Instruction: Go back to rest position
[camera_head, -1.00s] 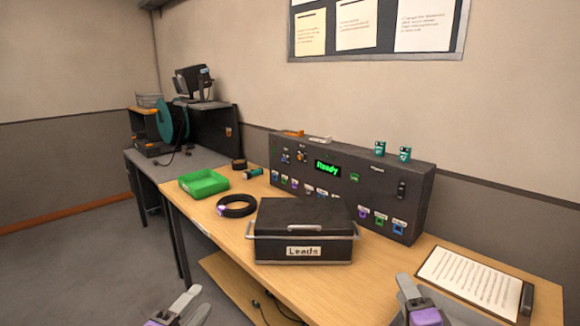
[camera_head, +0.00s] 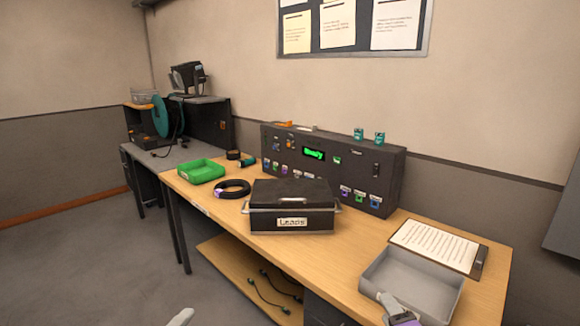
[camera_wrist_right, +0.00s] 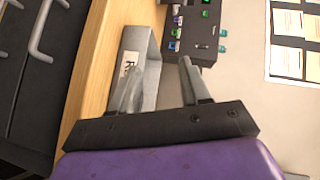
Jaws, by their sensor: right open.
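My right gripper (camera_head: 388,303) shows at the bottom right of the head view, in front of the near side of a grey open tray; whether they touch I cannot tell. In the right wrist view its two grey fingers (camera_wrist_right: 160,80) are apart with nothing between them. The tray's labelled side (camera_wrist_right: 148,82) shows beyond them. Only a grey tip of my left gripper (camera_head: 181,317) shows at the bottom edge of the head view. The rest of it is out of frame, so its jaws cannot be judged.
The wooden desk (camera_head: 225,208) holds a black "Leads" case (camera_head: 290,205), a fader console (camera_head: 335,178) with a lit green display, a green tray (camera_head: 201,171), a coiled black cable (camera_head: 233,188), a clipboard (camera_head: 437,246) and the grey tray (camera_head: 412,283). Open floor (camera_head: 90,260) lies left.

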